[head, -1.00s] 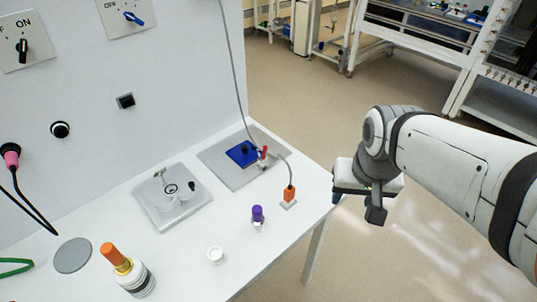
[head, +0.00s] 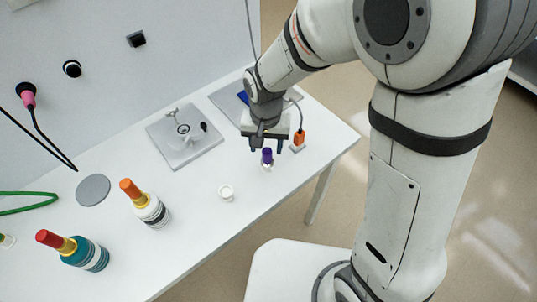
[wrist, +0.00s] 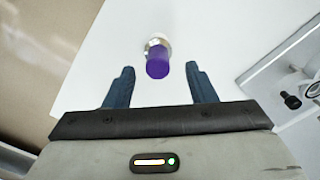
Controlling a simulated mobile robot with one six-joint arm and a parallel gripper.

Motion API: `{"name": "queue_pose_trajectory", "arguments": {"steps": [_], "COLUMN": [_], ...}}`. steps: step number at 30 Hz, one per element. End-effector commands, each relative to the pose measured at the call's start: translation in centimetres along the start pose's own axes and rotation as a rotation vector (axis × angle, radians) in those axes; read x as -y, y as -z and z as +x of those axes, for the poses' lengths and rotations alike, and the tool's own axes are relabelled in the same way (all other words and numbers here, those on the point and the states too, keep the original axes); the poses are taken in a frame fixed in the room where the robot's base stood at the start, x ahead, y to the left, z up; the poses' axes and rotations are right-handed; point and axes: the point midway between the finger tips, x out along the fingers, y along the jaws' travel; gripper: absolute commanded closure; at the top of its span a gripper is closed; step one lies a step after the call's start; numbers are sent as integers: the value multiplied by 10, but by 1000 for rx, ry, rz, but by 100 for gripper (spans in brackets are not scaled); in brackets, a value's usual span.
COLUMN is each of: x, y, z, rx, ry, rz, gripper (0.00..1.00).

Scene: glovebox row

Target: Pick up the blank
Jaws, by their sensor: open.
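A small upright piece with a purple top (head: 267,156) and a pale metallic lower part stands on the white bench; I take it for the blank, though no label shows. My gripper (head: 266,149) is open and empty, pointing down close above it. In the wrist view the purple top (wrist: 157,63) lies in line with the gap between the fingertips of my gripper (wrist: 160,69). There is clear space on both sides, and neither finger appears to touch it.
An orange block (head: 299,138) with a cable stands just right of my gripper. A grey plate with fittings (head: 184,150) lies to the left. The bench edge is close by.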

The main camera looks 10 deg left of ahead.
Motion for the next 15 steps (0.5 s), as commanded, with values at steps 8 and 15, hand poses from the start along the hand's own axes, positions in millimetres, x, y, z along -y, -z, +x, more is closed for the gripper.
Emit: {"name": "queue_pose_trajectory", "arguments": {"steps": [8,15], "x": [-2,-2], "y": [-2,-1], "z": [36,42], "rx": [3,0], "ry": [-2,0], "rz": [-1,-1], "gripper": [49,49]}}
